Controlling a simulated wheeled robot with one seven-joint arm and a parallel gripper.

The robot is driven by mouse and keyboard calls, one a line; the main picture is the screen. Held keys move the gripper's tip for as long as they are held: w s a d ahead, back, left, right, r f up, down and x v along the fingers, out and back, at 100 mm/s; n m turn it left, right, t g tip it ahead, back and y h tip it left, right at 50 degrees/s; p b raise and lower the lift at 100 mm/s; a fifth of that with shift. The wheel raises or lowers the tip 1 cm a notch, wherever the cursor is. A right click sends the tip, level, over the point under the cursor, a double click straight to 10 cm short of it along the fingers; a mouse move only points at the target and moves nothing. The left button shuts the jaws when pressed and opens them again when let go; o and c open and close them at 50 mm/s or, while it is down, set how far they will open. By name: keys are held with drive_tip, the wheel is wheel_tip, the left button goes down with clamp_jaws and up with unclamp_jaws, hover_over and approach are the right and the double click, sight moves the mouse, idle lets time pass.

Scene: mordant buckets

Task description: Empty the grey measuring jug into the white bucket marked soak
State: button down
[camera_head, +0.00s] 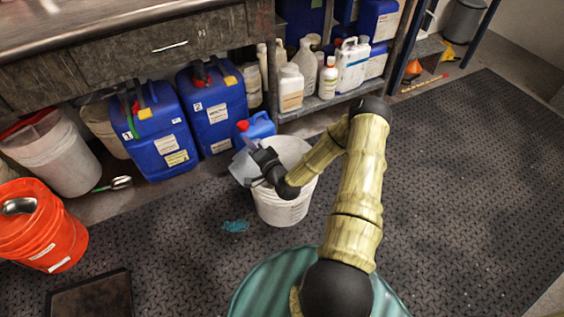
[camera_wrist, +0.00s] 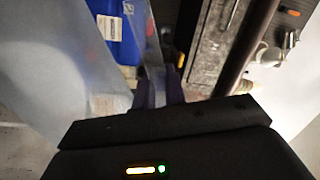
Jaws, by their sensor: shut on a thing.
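The grey measuring jug (camera_head: 243,168) is translucent and held at the left rim of the white bucket, partly over its mouth. It looks tilted, but my gripper hides part of it. My gripper (camera_head: 262,163) is shut on the jug. In the wrist view the jug (camera_wrist: 60,70) fills the left side, close to the camera, with the fingers (camera_wrist: 160,90) at its edge. The white bucket (camera_head: 283,209) stands upright on the dark mat below my arm. I cannot read its marking or see its contents clearly.
An orange bucket (camera_head: 45,235) with a metal scoop and another white bucket (camera_head: 62,155) stand at left. Blue jerrycans (camera_head: 160,140) stand under the bench behind. A blue-green spill (camera_head: 235,226) lies on the mat (camera_head: 470,190), which is clear at right.

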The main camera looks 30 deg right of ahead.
drive_tip(key=shift+w+d, duration=0.1)
drive_tip(key=shift+d, duration=0.5)
drive_tip(key=shift+m, duration=0.3)
drive_tip(key=shift+w+d, duration=0.1)
drive_tip(key=shift+d, duration=0.1)
idle(0.3)
